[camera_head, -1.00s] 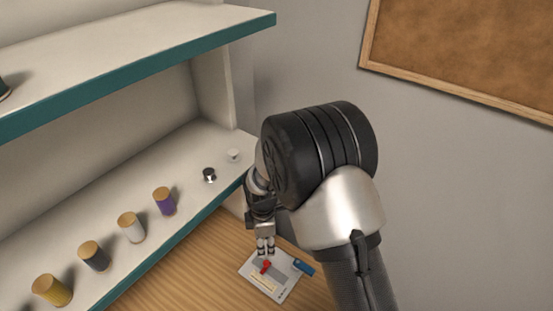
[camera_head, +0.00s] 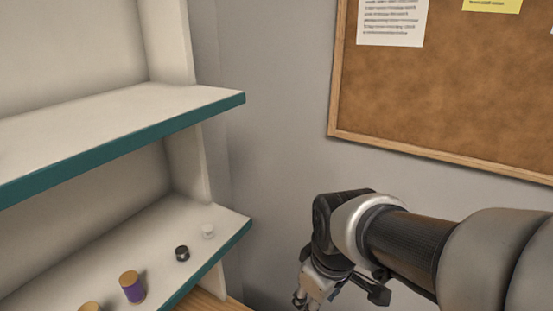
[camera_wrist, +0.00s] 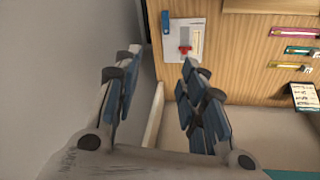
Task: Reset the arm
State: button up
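My gripper (camera_head: 308,294) shows at the lower edge of the head view, hanging below my wrist beside the shelf's end, partly cut off by the frame. In the wrist view my gripper (camera_wrist: 160,66) has its two blue-padded fingers spread apart, with nothing between them. Beyond the fingertips, a white-and-grey card (camera_wrist: 196,32) with a red piece (camera_wrist: 185,49) lies on the wooden surface (camera_wrist: 240,60), apart from the gripper. A small blue item (camera_wrist: 166,22) lies beside the card.
The white shelf unit with teal edges (camera_head: 215,250) stands left, holding a purple spool (camera_head: 132,287), a black item (camera_head: 182,253) and a white item (camera_head: 208,231). A corkboard (camera_head: 430,100) hangs on the grey wall. Several coloured strips (camera_wrist: 296,32) lie on the wood.

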jog(key=s+d+r+m+t, duration=0.1)
jog(key=s+d+m, duration=0.2)
jog(key=s, duration=0.3)
jog(key=s+d+r+m, duration=0.2)
jog(key=s+d+m, duration=0.1)
jog(key=s+m, duration=0.2)
jog(key=shift+s+d+r+t+h+b, duration=0.15)
jog(key=shift+s+d+t+h+b, duration=0.2)
jog(key=shift+s, duration=0.7)
jog(key=shift+c, duration=0.4)
